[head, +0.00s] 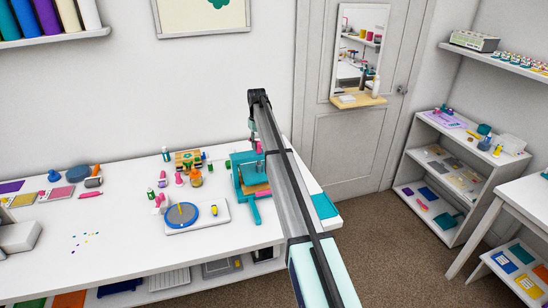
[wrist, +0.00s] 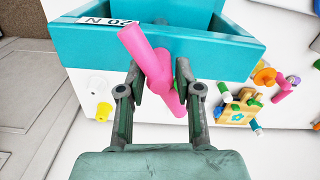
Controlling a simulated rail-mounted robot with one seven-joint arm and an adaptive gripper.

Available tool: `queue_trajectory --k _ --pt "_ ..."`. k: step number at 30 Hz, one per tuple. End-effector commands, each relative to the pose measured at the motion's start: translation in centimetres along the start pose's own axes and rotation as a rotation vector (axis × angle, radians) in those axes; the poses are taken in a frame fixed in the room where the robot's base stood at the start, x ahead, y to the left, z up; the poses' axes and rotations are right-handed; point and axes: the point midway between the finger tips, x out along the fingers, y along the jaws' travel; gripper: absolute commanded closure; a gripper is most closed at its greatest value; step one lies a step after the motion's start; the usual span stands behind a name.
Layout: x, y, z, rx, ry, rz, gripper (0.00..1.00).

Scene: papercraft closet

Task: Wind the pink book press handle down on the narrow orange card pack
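The teal book press (head: 236,173) stands near the right end of the white table. An orange piece (head: 255,189), seemingly the card pack, shows low in its frame, partly hidden by my arm. The pink handle (head: 259,147) is at the press's top. In the wrist view the pink handle (wrist: 147,55) is a bar lying diagonally across the teal frame (wrist: 215,55). My gripper (wrist: 158,75) has its two fingers apart, one on each side of the handle's middle. I cannot tell whether they press on it. My gripper (head: 252,128) is small and partly hidden in the head view.
A blue round turntable (head: 180,215) on a pale board stands left of the press. Small bottles and a wooden box (head: 187,158) stand behind it. A teal sheet (head: 324,206) lies right of the press. A shelf unit (head: 447,190) stands at the right, beyond open carpet.

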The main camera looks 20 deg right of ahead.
Motion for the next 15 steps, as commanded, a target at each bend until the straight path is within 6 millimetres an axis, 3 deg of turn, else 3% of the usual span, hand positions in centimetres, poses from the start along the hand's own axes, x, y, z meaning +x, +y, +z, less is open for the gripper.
queue_trajectory --k 15 --pt "-4.0 0.0 0.0 0.0 0.001 0.0 0.66"
